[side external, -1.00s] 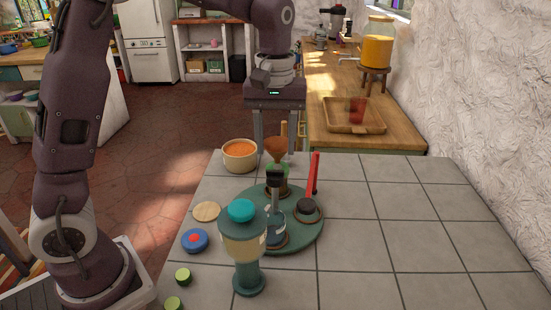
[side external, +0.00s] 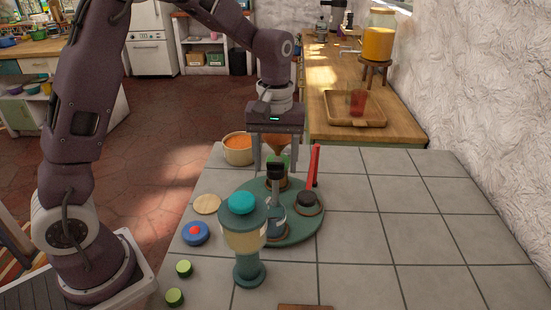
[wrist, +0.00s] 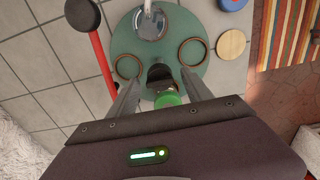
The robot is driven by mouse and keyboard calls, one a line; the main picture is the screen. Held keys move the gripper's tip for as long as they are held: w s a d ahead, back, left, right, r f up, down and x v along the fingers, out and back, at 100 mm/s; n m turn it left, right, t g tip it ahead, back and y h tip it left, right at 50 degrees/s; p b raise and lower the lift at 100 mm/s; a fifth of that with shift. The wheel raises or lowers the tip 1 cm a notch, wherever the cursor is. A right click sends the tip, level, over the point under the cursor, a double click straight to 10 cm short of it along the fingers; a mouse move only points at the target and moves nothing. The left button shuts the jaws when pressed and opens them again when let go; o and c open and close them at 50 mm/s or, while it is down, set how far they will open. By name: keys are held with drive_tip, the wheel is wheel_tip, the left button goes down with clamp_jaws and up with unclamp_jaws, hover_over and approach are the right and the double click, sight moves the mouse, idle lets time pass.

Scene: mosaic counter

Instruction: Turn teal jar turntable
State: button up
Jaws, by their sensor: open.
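The teal round turntable (side external: 302,232) lies on the tiled counter. My gripper (side external: 277,165) is open, pointing down over the turntable's far side. In the wrist view its fingers (wrist: 158,88) stand on either side of the green jar; contact cannot be told.
A teal-lidded dispenser (side external: 243,235) stands in front. An orange-filled pot (side external: 238,150), a wooden disc (side external: 206,204) and a blue disc (side external: 195,234) are at left. The counter's right side is free.

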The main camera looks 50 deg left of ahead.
clamp_jaws()
idle(1.4)
